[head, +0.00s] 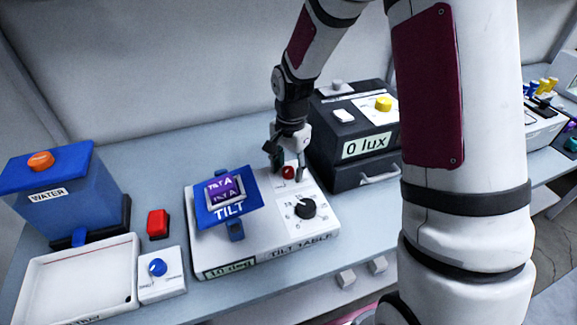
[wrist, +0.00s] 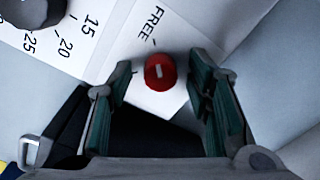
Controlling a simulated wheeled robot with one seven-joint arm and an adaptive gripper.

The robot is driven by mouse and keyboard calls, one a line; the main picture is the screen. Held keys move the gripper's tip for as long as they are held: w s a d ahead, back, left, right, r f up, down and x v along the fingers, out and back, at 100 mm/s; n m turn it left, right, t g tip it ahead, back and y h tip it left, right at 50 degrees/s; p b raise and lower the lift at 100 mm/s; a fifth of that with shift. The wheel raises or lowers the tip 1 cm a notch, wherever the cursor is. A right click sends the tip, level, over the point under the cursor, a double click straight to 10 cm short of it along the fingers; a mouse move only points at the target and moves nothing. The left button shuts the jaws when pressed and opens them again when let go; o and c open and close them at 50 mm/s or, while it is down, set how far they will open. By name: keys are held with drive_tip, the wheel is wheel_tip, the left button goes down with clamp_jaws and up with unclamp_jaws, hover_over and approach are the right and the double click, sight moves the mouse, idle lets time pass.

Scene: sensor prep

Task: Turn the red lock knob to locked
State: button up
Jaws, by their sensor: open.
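The red lock knob (head: 288,172) is on the top right part of the white tilt table (head: 262,250). In the wrist view the red knob (wrist: 160,72) has a short white mark on its top, roughly upright in the picture, with the printed word FREE (wrist: 153,24) and a tick line above it. The locked label cannot be read. My gripper (head: 287,164) points down over the knob. In the wrist view its green-padded fingers (wrist: 160,88) are open, one on each side of the knob, with gaps showing on both sides.
A black angle dial (head: 304,208) sits just in front of the knob. The tilted blue plate (head: 228,200) is to its left. A black lux box (head: 350,130) stands close on the right. A blue water tank (head: 62,190) and white tray (head: 75,270) are at far left.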

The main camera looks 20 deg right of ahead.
clamp_jaws()
drive_tip(key=shift+n, duration=0.4)
drive_tip(key=n, duration=0.3)
drive_tip(key=shift+n+p, duration=0.4)
drive_tip(key=n, duration=0.4)
drive_tip(key=shift+d+n+p, duration=0.1)
drive_tip(key=shift+n+p, duration=0.2)
drive_tip(key=n, duration=0.4)
drive_tip(key=shift+w+p, duration=0.1)
drive_tip(key=shift+p, duration=0.25)
drive_tip(key=shift+n+g+p, duration=0.3)
drive_tip(key=shift+n, duration=2.2)
